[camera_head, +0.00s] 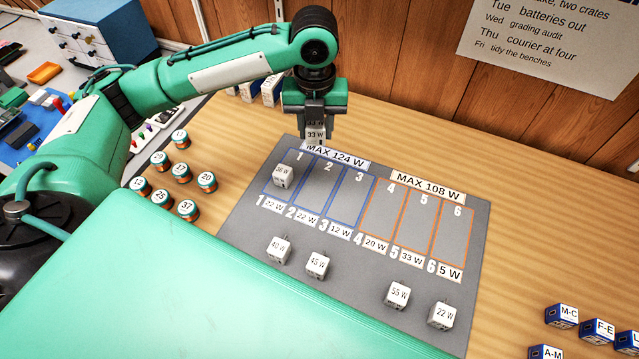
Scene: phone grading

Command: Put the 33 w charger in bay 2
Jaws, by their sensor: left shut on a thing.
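My left gripper (316,112) points down above the far edge of the grey mat (350,265), near the "MAX 124 W" label. It is shut on the white 33 W charger (315,134), whose label shows below the fingers. The charger seems to be above the mat; its exact height is hard to tell. Bay 2 (316,190), outlined in blue, is empty, nearer the camera than the gripper. Bay 1 beside it holds a white charger (283,176) with a hard-to-read label. My right gripper is not in view.
Bays 3 to 6 are empty. Loose chargers marked 40 W (278,250), 45 W (317,265), 55 W (397,295) and 22 W (442,316) stand on the near mat. Numbered cylinders (182,173) stand left; blue labelled blocks (563,316) lie right.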

